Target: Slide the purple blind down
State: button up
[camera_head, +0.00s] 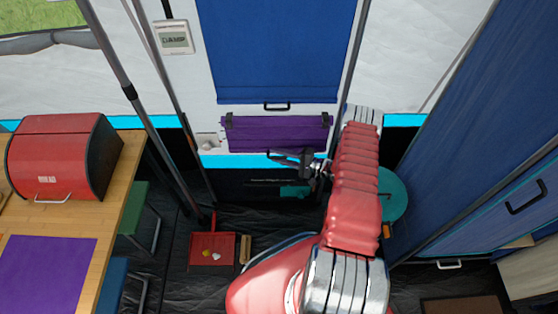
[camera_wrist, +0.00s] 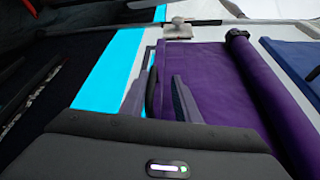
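The purple blind (camera_head: 283,133) is a short, wide strip hanging below a blue blind on the white tent wall in the head view. Its rolled top and flat cloth (camera_wrist: 212,75) fill the middle right of the wrist view. A dark handle (camera_wrist: 152,92) shows at the blind's lower edge. My gripper (camera_head: 292,157) is at that lower edge, near its right half. In the wrist view my gripper (camera_wrist: 160,88) has its fingers apart, with the dark handle between them. I cannot tell whether either finger touches it.
The blue blind (camera_head: 277,50) with its own handle hangs above. A cyan strip (camera_wrist: 110,75) runs below the purple blind. A table (camera_head: 120,190) with a red bread box (camera_head: 62,155) stands left. A red dustpan (camera_head: 212,250) lies on the floor. A blue panel (camera_head: 480,140) stands right.

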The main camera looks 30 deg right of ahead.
jog(key=shift+r, duration=1.6)
